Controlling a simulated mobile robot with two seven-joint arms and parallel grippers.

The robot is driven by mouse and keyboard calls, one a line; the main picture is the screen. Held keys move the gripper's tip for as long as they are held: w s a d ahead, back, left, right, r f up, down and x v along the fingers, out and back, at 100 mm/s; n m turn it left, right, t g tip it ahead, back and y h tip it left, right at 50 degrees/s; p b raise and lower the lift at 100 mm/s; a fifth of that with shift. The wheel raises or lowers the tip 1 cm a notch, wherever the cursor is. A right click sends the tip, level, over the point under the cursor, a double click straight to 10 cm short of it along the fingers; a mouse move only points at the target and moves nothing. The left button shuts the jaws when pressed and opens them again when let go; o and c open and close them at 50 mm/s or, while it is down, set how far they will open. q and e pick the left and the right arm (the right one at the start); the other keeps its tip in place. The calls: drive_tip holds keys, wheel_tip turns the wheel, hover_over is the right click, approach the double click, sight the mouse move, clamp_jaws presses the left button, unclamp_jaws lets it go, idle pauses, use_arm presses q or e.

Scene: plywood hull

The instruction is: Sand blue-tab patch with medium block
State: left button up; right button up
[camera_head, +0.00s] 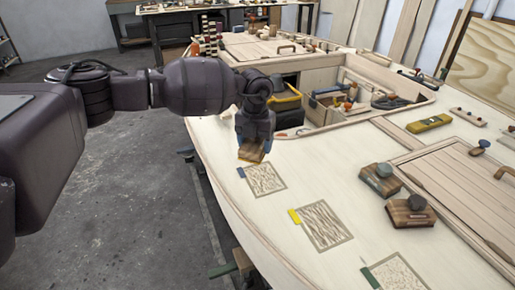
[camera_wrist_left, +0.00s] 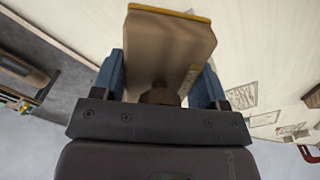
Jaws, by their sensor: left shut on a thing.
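The blue-tab patch (camera_head: 265,179) is a hatched square on the pale plywood deck, with a small blue tab (camera_head: 241,172) at its upper left. My left gripper (camera_head: 253,141) points down just beyond the patch's far edge. It is shut on a tan sanding block (camera_head: 251,152), which also shows between the blue fingers in the left wrist view (camera_wrist_left: 168,48), with a yellow strip along its edge. I cannot tell whether the block touches the deck. Two other wooden blocks with round dark knobs, one (camera_head: 380,180) and a second (camera_head: 410,212), stand to the right. My right gripper is out of view.
A yellow-tab patch (camera_head: 326,224) and a green-tab patch (camera_head: 398,274) lie nearer me on the deck. An open compartment with tools (camera_head: 345,108) is beyond the left gripper. A yellow tool (camera_head: 429,123) and a slatted hatch (camera_head: 465,185) are at right. Deck between patches is clear.

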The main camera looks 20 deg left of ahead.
use_arm(q)
drive_tip(key=shift+r+p, duration=0.6)
drive_tip(key=shift+r, duration=1)
drive_tip(key=shift+f, duration=0.15)
